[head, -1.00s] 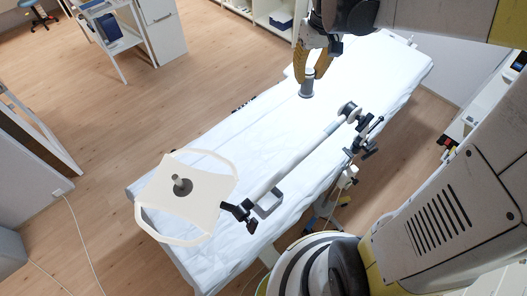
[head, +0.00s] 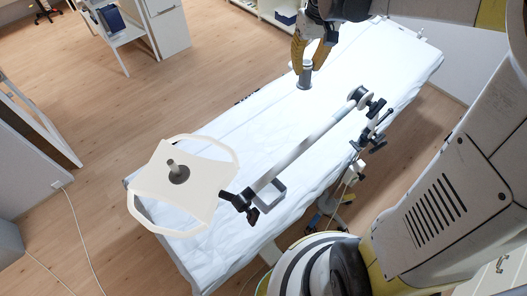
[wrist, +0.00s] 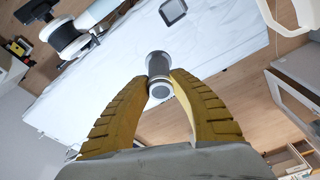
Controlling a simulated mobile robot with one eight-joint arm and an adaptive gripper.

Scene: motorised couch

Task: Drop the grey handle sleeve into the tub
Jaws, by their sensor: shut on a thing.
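The grey handle sleeve (head: 305,78), a short cylinder with a wider lower end, is between the tips of my gripper (head: 307,64). It shows over the far half of the white couch; how high it is above the sheet I cannot tell. In the wrist view the yellow fingers (wrist: 159,80) close on the sleeve (wrist: 159,64) from both sides, and its round end faces the camera. A small grey square open container (head: 272,193), likely the tub, is by the couch's near edge, away from my gripper. It also shows in the wrist view (wrist: 172,10).
A cream square panel (head: 200,195) with loop handles and a grey central post stands over the couch's left end. A jointed pole (head: 305,150) runs along the couch's near side, between sleeve and container. Clamps (head: 372,130) line that edge. The couch sheet (head: 240,135) is otherwise clear.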

